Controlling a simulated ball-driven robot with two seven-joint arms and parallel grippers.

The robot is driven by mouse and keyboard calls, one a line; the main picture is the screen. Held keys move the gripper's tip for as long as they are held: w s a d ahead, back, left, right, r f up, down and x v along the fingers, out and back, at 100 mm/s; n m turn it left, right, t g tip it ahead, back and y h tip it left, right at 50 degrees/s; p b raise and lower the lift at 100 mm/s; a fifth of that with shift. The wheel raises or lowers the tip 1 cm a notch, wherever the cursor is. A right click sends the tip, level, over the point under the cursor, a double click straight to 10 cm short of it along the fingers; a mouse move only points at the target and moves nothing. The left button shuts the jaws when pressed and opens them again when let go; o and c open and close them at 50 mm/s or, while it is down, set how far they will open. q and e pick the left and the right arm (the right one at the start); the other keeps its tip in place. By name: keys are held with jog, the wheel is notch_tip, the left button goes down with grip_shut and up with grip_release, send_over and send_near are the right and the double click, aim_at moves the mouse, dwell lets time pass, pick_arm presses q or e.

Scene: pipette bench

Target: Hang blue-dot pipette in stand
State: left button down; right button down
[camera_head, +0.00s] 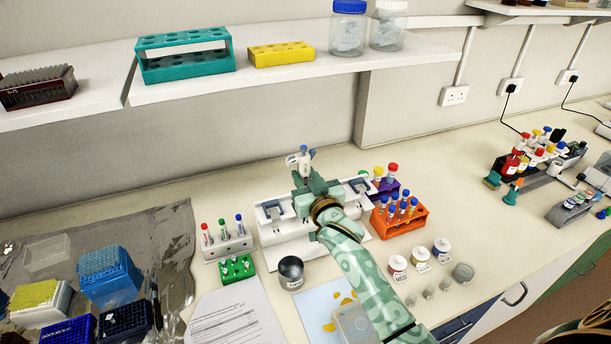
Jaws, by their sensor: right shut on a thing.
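The pipette (300,159), with a white-grey top and blue parts, stands up out of my right gripper (304,178). The gripper is shut on it, above the back of the stand. The white pipette stand (280,233) lies along the middle of the bench, with grey-blue holders near both ends. My gripper and wrist hide its middle and the lower part of the pipette. I cannot tell whether the pipette touches the stand. A blue dot cannot be made out for certain. My left gripper is not in view.
A white rack (229,246) with colour-topped pipettes or tubes and a green rack (237,268) stand left of the stand. An orange tube rack (399,221) and a purple rack (386,186) stand right. A shelf (290,77) overhangs the back.

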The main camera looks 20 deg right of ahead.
jog(key=shift+f, duration=0.15)
jog(key=shift+f+b, duration=0.4)
jog(key=shift+f, duration=0.3)
jog(key=shift+r+p, duration=0.1)
jog(key=shift+p, duration=0.2)
dwell(0.4)
jog(key=shift+f+b, duration=0.4)
jog(key=shift+f, duration=0.3)
jog(key=shift+f+b, duration=0.35)
jog(key=shift+f, duration=0.15)
jog(key=c, duration=1)
grip_release()
jog(key=shift+c, duration=0.2)
jog(key=shift+s, duration=0.1)
